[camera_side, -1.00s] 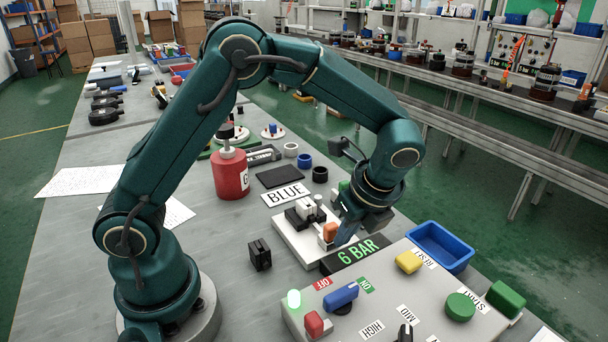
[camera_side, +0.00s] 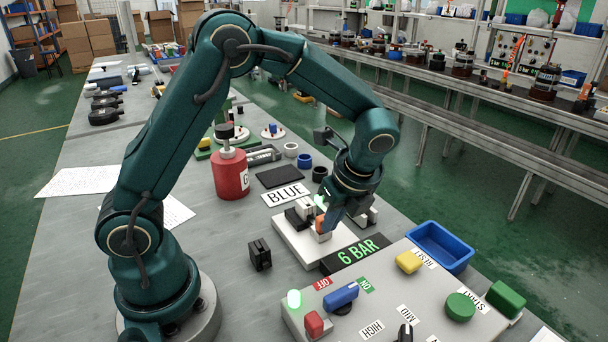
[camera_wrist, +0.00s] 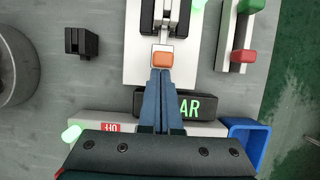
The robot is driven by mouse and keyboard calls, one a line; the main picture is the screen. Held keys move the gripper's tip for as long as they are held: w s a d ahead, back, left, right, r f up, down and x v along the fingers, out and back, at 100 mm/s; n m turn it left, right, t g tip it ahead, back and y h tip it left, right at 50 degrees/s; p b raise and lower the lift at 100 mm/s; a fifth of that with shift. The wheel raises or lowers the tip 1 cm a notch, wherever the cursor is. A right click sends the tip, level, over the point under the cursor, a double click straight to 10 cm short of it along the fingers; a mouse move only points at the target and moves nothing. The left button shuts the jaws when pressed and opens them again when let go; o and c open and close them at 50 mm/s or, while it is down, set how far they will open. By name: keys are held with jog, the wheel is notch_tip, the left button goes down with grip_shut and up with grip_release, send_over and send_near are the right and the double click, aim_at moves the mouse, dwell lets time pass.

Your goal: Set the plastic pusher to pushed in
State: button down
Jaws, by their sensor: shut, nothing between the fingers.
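The plastic pusher appears to be the orange-tipped white slider (camera_side: 321,225) on a white base plate (camera_side: 293,240). In the wrist view its orange block (camera_wrist: 163,59) sits close to a black-and-white fixture (camera_wrist: 180,18) on the same plate (camera_wrist: 137,60). My gripper (camera_side: 329,228) is shut and empty, pointing down at the pusher's near end. In the wrist view the fingertips (camera_wrist: 161,72) lie right at the orange block's near edge. They look to be touching, though I cannot be sure. The gripper partly hides the pusher in the side view.
A black "6 BAR" display (camera_side: 355,254) stands just beside the plate, under my fingers in the wrist view. A control panel (camera_side: 385,291) with buttons and switches lies nearer. A blue bin (camera_side: 440,246) is to the right. A black block (camera_side: 260,254) stands left.

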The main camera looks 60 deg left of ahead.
jog(key=shift+d, duration=0.3)
jog(key=d, duration=0.2)
jog(key=d+r, duration=0.1)
jog(key=d, duration=0.1)
jog(key=shift+w+r, duration=0.1)
jog(key=shift+r, duration=0.05)
jog(key=v, duration=0.8)
jog(key=shift+r, duration=0.3)
